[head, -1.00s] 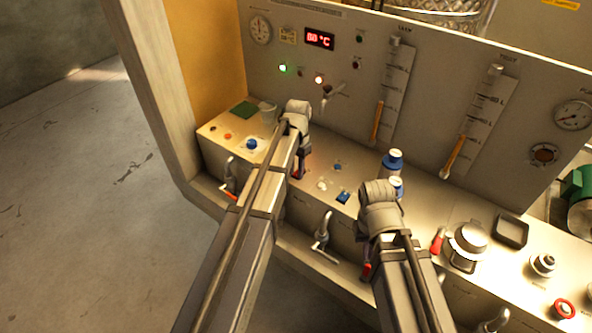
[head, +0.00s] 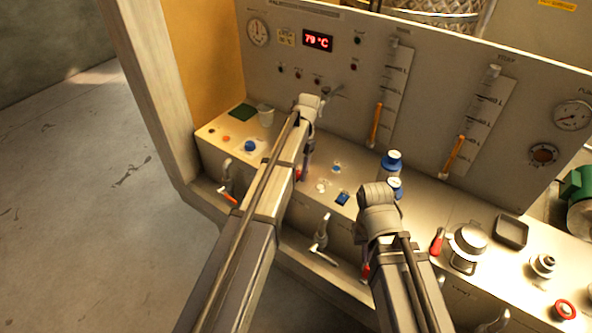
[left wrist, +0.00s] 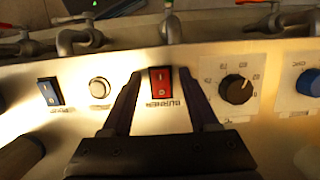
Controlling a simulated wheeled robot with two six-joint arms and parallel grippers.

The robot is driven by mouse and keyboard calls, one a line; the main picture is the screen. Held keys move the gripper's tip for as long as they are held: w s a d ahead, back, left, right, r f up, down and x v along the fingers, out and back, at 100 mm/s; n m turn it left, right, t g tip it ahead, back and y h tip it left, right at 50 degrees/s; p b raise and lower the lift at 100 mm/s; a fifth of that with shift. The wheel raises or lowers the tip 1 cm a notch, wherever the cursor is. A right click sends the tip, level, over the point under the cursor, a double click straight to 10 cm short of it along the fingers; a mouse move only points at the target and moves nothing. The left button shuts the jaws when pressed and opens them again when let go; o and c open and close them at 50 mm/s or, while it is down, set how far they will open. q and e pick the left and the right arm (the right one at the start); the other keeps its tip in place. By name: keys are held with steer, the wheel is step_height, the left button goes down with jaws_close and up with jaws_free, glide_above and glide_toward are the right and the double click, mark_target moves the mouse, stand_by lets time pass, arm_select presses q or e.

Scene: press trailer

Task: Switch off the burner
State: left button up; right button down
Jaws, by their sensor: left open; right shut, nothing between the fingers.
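The red burner switch (left wrist: 161,82), a rocker with the word BURNER beside it, is in the left wrist view on the pale control deck (left wrist: 132,60). My left gripper (left wrist: 160,86) is open, its two dark fingers on either side of the switch with nothing held. I cannot tell whether it touches the deck. In the head view my left wrist largely hides the switch. The display (head: 318,41) reads 79 °C, and the indicator lamps (head: 298,75) below it are dark. My right gripper (head: 363,232) is shut and empty in front of the deck, partly hidden by its arm.
A black knob (left wrist: 236,89), a blue knob (left wrist: 308,82), a white button (left wrist: 99,88) and a blue switch (left wrist: 49,91) flank the burner switch. Pipe valves (head: 322,235) stick out along the deck's front.

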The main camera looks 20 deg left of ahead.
mark_target(300, 172)
arm_select(q)
steer(key=shift+r, duration=0.15)
steer(key=p+v, duration=0.7)
steer(key=shift+r, duration=0.2)
steer(key=shift+d, duration=0.1)
stand_by(0.3)
steer(key=s+d+f+t+b, duration=0.1)
steer(key=s+d, duration=0.3)
steer(key=s, duration=0.4)
steer(key=s+d+f+b, duration=0.1)
steer(key=s+d, duration=0.3)
steer(key=s, duration=0.5)
steer(key=s+d+f+t+b, duration=0.1)
steer(key=s+d+f+b, duration=0.1)
steer(key=s, duration=0.6)
steer(key=d+f, duration=0.1)
steer(key=d, duration=0.1)
steer(key=shift+s+d+t, duration=0.25)
steer(key=shift+d+t, duration=0.05)
steer(key=shift+o, duration=0.4)
